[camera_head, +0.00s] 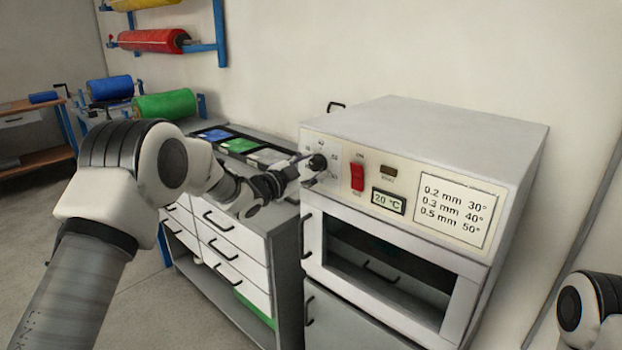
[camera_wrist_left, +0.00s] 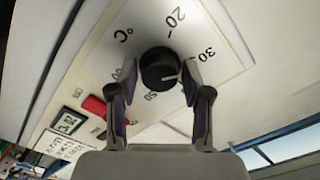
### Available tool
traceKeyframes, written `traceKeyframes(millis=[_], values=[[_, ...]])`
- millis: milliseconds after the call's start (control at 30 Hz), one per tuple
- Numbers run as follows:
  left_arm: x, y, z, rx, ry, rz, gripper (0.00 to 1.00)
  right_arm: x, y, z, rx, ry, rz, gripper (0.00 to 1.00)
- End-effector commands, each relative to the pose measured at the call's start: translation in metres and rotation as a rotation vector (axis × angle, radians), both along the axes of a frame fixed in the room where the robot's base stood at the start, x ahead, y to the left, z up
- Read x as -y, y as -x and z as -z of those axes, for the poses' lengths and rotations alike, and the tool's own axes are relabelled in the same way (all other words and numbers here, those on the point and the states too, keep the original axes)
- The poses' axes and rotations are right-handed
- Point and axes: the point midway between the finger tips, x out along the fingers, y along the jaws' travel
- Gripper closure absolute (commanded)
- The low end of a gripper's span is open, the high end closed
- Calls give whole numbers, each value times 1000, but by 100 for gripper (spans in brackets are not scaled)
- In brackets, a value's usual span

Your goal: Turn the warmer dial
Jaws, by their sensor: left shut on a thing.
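The warmer (camera_head: 425,150) is a grey box with an open-fronted chamber on a cabinet. Its black dial (camera_head: 317,162) sits at the left end of the front panel. In the left wrist view the dial (camera_wrist_left: 160,68) shows a white pointer line, with marks 20, 30 and 50 and °C around it. My left gripper (camera_head: 305,168) is at the dial, with its fingers (camera_wrist_left: 158,85) on either side of it, shut on it. The display (camera_head: 388,201) reads 20 °C. My right gripper is not in view; only part of my right arm shows at the lower right edge.
A red switch (camera_head: 357,178) and a thickness and temperature chart (camera_head: 458,211) are right of the dial. A drawer cabinet (camera_head: 225,236) with trays on top stands left of the warmer. Coloured rolls (camera_head: 153,41) hang on a rack at the back left.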

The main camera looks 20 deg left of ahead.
Motion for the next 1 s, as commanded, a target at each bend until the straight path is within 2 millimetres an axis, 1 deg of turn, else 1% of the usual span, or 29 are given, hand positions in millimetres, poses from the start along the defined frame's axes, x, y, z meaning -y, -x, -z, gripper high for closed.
traceKeyframes(millis=[33, 700, 1000], values=[[0, 0, 5, 22, -38, 1, 86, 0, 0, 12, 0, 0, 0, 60], [0, 0, 5, 312, -604, 1, 86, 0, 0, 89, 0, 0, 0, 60], [0, 0, 3, 421, -816, 1, 86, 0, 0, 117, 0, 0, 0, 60]])
